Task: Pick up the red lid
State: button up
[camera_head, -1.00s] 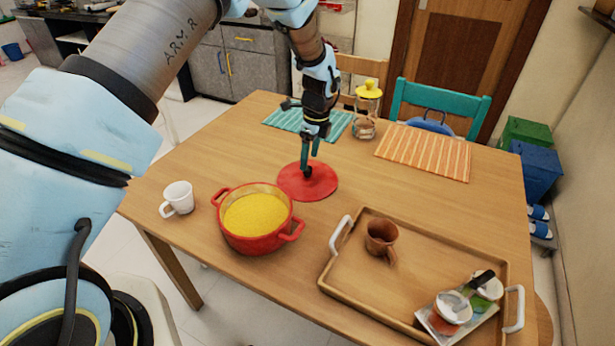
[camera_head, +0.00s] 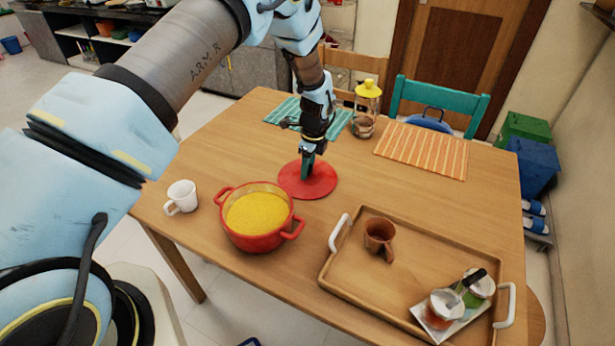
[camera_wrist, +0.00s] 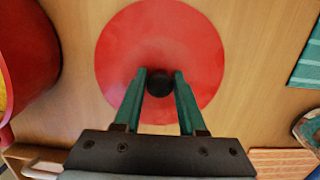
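The red lid (camera_head: 318,187) is a flat round disc lying on the wooden table behind the red pot. In the wrist view the lid (camera_wrist: 200,50) lies below my gripper, with a dark round knob (camera_wrist: 159,84) in its middle. My gripper (camera_head: 308,172) points down over the lid. The lid appears to rest on the table. In the head view the fingers hide the knob.
The red pot (camera_head: 256,241) of yellow food stands in front of the lid, with a white mug (camera_head: 181,196) to its left. A wooden tray (camera_head: 345,283) holds a brown cup (camera_head: 379,236) and jars. A yellow-topped glass jar (camera_head: 364,122) and placemats (camera_head: 425,150) are behind.

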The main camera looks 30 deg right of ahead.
grip_shut()
jog(key=shift+r, duration=0.1)
dwell(0.3)
